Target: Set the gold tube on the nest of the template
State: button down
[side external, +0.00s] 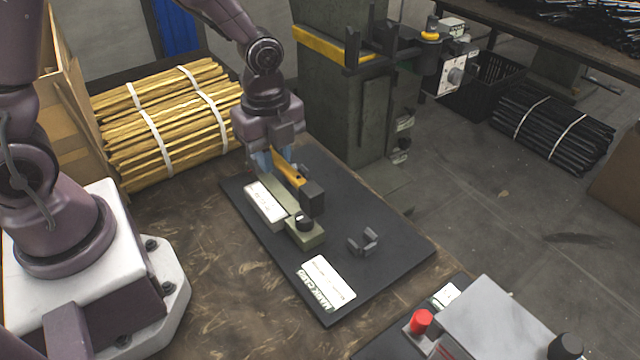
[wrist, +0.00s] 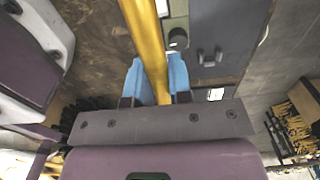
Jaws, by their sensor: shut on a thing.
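The gold tube (side external: 289,173) is between the blue fingers of my gripper (side external: 268,160), which is shut on it. It slants over the far left part of the black template board (side external: 385,258), its near end close to a dark block (side external: 312,198). I cannot tell whether it touches anything below. In the wrist view the tube (wrist: 147,38) runs up from between the fingers (wrist: 155,84) and out of the top edge. The board carries an olive fixture with a black knob (side external: 305,222) and a small dark notched piece (side external: 363,242). Which part is the nest is unclear.
A strapped bundle of gold tubes (side external: 165,120) lies behind on the wooden table (side external: 215,285). A green press column (side external: 345,100) stands behind the board. A control box with a red button (side external: 421,321) is at the front right.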

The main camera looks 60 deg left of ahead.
jog(key=w+f, duration=0.2)
jog(key=w+d+f, duration=0.1)
jog(key=w+f, duration=0.1)
jog(key=shift+f, duration=0.25)
jog(key=w+f, duration=0.5)
jog(key=shift+d+f, duration=0.1)
jog(key=shift+f, duration=0.15)
jog(key=shift+w+f, duration=0.25)
jog(key=shift+f, duration=0.05)
jog(key=shift+w+f, duration=0.1)
jog(key=shift+f, duration=1.5)
jog(key=c, duration=1)
grip_release()
jog(key=shift+f, duration=0.15)
jog(key=shift+c, duration=0.2)
